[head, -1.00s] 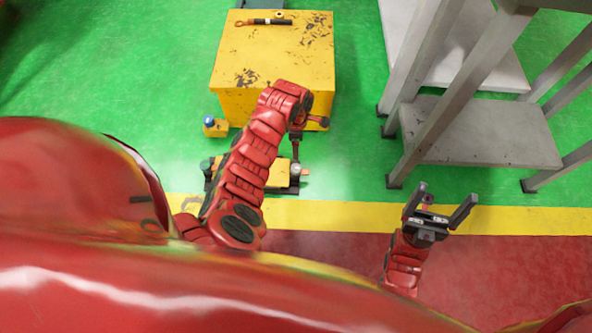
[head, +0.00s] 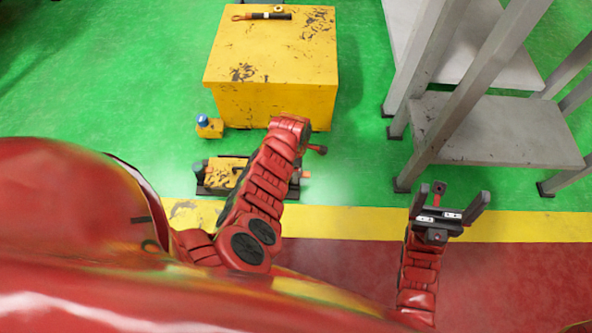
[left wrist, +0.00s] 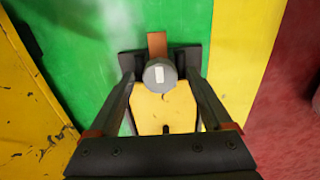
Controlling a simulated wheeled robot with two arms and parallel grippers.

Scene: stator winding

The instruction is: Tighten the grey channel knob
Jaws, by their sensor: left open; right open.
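The grey channel knob (left wrist: 160,74), round with a white mark on its face, sits on the yellow device in the left wrist view. In the head view the yellow device (head: 224,174) is on the floor, partly behind my left arm; the knob is hidden there. My left gripper (left wrist: 159,79) is open, its fingers on either side of the knob; I cannot tell whether they touch it. In the head view my left arm hides its fingers. My right gripper (head: 448,208) is open and empty, above the yellow floor stripe at the right.
A yellow box (head: 270,60) stands behind the device with a dark-handled tool (head: 262,16) on top. A small yellow block with a blue top (head: 203,121) is at its left corner. A grey metal rack (head: 490,128) stands at the right. Green floor is clear between box and rack.

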